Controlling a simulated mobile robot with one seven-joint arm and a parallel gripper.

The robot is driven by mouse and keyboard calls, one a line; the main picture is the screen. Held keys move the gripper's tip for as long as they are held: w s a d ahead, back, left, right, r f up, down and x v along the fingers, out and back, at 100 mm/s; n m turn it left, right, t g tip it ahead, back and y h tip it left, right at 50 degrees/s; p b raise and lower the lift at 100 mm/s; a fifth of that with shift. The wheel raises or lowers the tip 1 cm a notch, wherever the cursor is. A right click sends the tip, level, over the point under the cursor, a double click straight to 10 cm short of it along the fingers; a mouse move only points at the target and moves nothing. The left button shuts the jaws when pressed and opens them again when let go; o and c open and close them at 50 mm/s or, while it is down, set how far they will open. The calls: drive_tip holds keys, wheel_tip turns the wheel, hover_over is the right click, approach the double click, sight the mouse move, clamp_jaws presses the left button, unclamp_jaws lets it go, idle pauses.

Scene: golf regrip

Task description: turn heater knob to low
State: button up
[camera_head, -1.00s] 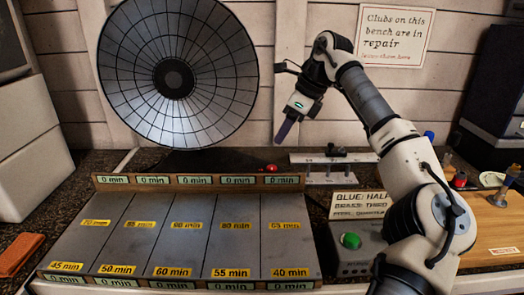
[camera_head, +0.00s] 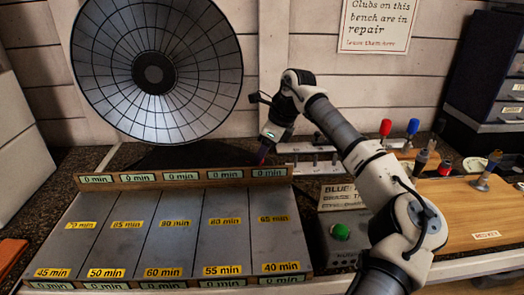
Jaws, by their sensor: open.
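The heater appears to be the large round ribbed dish (camera_head: 157,73) behind the sloped bench. A small red knob-like piece stood at the right end of the ledge below it in the earlier view; my gripper now covers that spot. My gripper (camera_head: 264,156) points down with its tips just above the ledge's right end. It looks narrow from this side, and it is open. I see nothing held in it. Whether it touches or straddles the red piece, and how that piece is turned, I cannot tell.
The sloped bench (camera_head: 120,232) has several grey lanes with yellow minute labels. A box with a green button (camera_head: 340,232) stands to its right. A white rack (camera_head: 310,152) is beside my gripper. A wooden board (camera_head: 455,205) with coloured-handled tools lies far right.

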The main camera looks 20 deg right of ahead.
drive_tip(key=shift+w+a+f, duration=0.15)
drive_tip(key=shift+a+f, duration=0.05)
drive_tip(key=shift+f, duration=0.45)
drive_tip(key=c, duration=1)
